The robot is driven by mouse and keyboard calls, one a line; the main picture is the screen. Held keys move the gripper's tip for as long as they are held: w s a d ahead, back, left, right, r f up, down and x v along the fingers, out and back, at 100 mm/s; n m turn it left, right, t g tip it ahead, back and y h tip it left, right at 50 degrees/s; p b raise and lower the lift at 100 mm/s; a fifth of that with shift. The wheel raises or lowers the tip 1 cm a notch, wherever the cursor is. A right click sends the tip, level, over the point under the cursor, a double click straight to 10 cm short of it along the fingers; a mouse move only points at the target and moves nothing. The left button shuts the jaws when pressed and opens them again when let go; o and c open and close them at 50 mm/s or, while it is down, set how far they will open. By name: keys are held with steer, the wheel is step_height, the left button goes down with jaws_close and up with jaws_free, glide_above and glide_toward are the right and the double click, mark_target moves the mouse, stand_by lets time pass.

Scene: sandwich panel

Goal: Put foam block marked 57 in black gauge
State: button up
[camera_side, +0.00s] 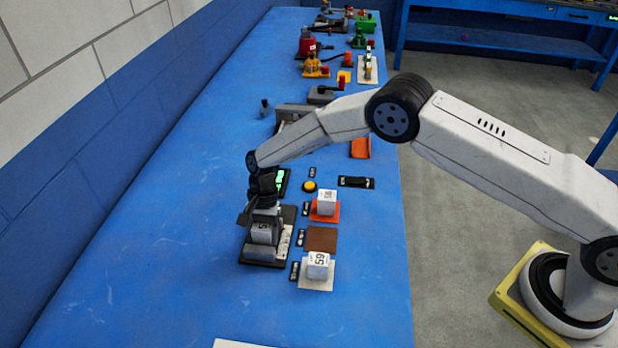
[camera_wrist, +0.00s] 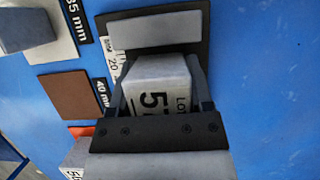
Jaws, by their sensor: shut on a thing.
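The foam block marked 57 (camera_wrist: 157,90) is pale grey with black print, and fills the space between my fingers in the wrist view. It also shows in the side view (camera_side: 264,233). My gripper (camera_side: 264,218) points down and is shut on this block. The black gauge (camera_side: 262,263) has a dark base and lies under the block; in the wrist view its dark base (camera_wrist: 202,52) and a grey bar show beyond the block. The gripper body hides the near part of the gauge. I cannot tell whether the block touches the gauge's base.
A block marked 59 (camera_side: 318,262) sits on a white pad, and another block (camera_side: 327,201) on an orange pad. The brown pad (camera_side: 321,240) between them is bare. A yellow button (camera_side: 309,186) and black switch (camera_side: 356,182) lie behind. The blue table's front left is clear.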

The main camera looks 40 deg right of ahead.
mark_target(262, 226)
stand_by(0.3)
steer(key=o, duration=1.3)
steer(key=shift+c, duration=0.2)
steer(key=shift+r, duration=0.15)
steer(key=shift+r, duration=4.1)
